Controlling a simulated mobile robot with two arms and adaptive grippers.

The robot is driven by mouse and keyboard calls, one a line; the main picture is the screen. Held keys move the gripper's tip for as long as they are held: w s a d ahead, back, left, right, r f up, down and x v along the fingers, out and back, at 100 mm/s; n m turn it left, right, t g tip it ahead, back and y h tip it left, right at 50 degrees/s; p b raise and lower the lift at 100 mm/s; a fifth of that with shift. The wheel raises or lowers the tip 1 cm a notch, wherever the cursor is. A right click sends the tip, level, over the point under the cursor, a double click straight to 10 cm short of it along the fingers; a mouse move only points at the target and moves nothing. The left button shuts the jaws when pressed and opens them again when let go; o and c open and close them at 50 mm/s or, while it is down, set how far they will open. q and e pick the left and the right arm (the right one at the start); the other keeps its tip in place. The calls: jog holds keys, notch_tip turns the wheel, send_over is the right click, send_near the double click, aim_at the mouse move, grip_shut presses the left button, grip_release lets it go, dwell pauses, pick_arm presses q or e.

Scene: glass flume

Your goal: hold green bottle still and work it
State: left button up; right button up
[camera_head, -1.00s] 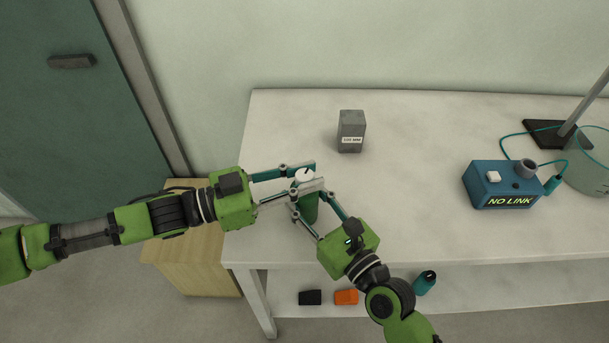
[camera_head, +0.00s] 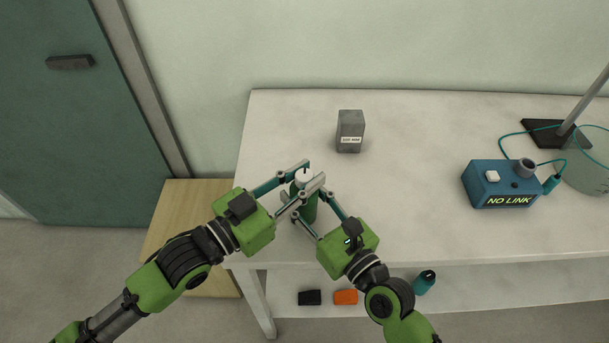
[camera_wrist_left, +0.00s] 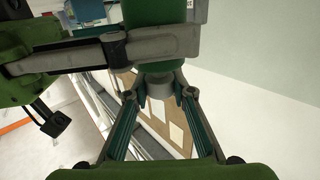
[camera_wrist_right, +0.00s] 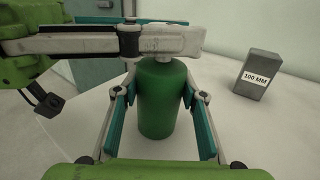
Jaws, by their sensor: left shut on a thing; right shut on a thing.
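The green bottle (camera_head: 306,210) stands upright near the table's left front corner. Its green body (camera_wrist_right: 157,105) fills the middle of the right wrist view. My right gripper (camera_head: 310,203) is shut on this body from the front right, one finger on each side. In the left wrist view the cap (camera_wrist_left: 158,86) sits between the left fingertips. The left fingers cross over the bottle's top in the right wrist view and partly hide the cap.
A grey block marked "100 MM" (camera_wrist_right: 256,75) stands behind the bottle. A blue box reading "NO LINK" (camera_head: 501,184) and a stand (camera_head: 553,132) are at the right. The middle of the white table (camera_head: 410,190) is clear. A lower shelf holds several small things.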

pick_arm(q)
jog(key=shift+s+r+n+t+y, duration=0.1)
jog(key=shift+n+t+y, duration=0.3)
jog(key=shift+n+t, duration=0.1)
pick_arm(e)
jog(key=shift+s+a+f, duration=0.1)
jog(key=shift+a+f, duration=0.05)
pick_arm(q)
jog(key=o, duration=1.2)
jog(key=shift+c, duration=0.2)
jog(key=shift+a, duration=0.15)
jog(key=v, duration=1.2)
pick_arm(e)
jog(key=o, duration=1.3)
